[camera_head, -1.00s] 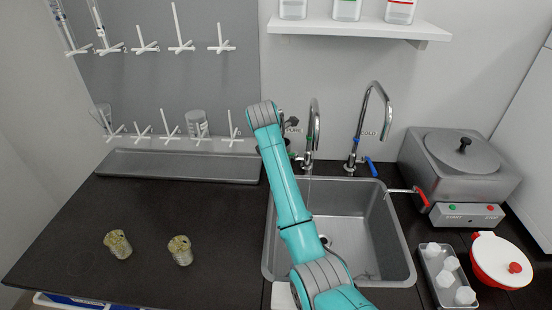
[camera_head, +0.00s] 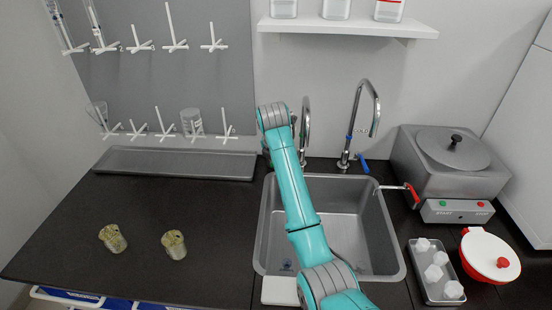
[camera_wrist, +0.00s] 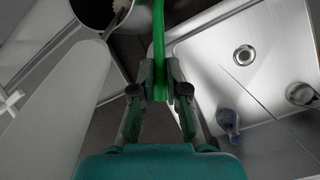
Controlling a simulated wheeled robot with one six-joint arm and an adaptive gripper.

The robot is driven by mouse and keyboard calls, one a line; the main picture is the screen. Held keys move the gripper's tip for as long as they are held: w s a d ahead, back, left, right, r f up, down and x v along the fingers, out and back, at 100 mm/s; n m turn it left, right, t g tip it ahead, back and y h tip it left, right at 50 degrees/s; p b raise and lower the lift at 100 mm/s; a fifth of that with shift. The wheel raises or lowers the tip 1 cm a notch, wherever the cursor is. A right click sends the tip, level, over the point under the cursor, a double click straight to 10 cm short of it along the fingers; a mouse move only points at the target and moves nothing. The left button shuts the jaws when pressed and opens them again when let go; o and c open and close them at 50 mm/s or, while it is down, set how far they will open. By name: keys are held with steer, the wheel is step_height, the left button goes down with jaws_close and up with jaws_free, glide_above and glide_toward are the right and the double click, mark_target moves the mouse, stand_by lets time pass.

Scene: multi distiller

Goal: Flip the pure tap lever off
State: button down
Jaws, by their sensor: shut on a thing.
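The pure tap (camera_head: 305,130) stands behind the sink, left of the cold tap (camera_head: 375,112). Its spout shows to the right of my arm; its base and lever are hidden in the head view. In the wrist view, the green pure tap lever (camera_wrist: 158,35) runs down from the top edge to between my fingertips. My gripper (camera_wrist: 160,78) is shut on its lower end. In the head view, my gripper is hidden behind the teal arm end near the wall.
The sink (camera_head: 384,235) lies below the taps. A grey lidded box (camera_head: 430,178) is to the right, a long grey tray (camera_head: 175,163) to the left. Pegs and a shelf (camera_head: 350,27) are above.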

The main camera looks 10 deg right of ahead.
steer(key=shift+s+d+n, duration=0.25)
steer(key=shift+d+n, duration=0.05)
steer(key=shift+n, duration=0.2)
steer(key=c, duration=1.2)
jaws_free()
steer(key=shift+r, duration=0.1)
steer(key=v, duration=1.2)
steer(key=shift+d, duration=0.2)
